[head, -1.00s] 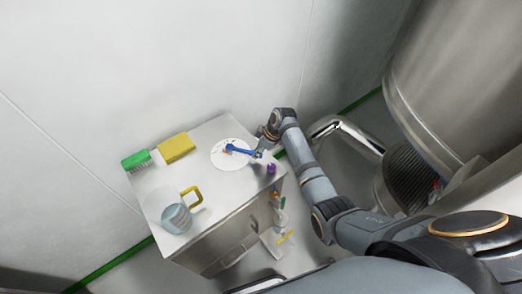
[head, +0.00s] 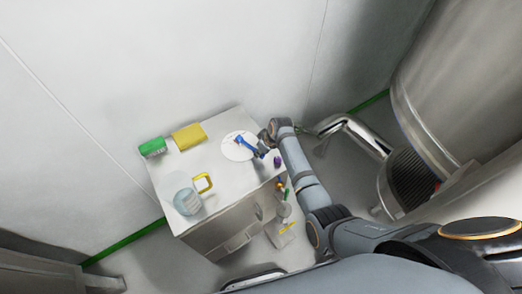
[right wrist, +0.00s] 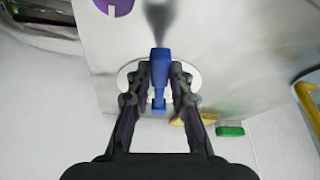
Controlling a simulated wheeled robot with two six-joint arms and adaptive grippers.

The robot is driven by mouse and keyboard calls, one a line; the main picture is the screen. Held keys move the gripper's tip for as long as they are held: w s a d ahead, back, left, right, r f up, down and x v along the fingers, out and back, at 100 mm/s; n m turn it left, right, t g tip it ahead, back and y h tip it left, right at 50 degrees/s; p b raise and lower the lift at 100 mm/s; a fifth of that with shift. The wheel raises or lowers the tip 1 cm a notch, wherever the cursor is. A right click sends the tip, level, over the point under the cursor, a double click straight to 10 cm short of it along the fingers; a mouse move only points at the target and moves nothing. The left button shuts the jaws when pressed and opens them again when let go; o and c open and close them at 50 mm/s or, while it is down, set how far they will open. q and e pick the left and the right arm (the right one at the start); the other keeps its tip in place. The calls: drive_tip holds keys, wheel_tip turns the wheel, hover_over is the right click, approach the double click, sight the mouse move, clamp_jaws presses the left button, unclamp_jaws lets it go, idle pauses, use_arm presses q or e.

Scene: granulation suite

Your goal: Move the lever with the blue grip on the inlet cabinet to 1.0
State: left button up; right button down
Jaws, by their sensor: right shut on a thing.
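The inlet cabinet (head: 222,221) stands against the wall, with a white round dial plate (head: 230,151) on its top. The lever with the blue grip (head: 249,145) reaches from the dial toward the cabinet's right edge. In the right wrist view the blue grip (right wrist: 159,70) lies between the two fingers over the white dial. My right gripper (head: 266,144) is shut on the blue grip; it also shows in the right wrist view (right wrist: 160,78). The dial's scale marks are too small to read. My left gripper is not in view.
A green brush (head: 152,147), a yellow sponge (head: 189,137) and a clear jug (head: 187,201) with a yellow handle stand on the cabinet top. A purple object (head: 278,161) is near its right edge. A large steel vessel (head: 455,90) stands at right.

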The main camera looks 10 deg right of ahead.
drive_tip(key=c, duration=1.2)
unclamp_jaws()
drive_tip(key=v, duration=1.2)
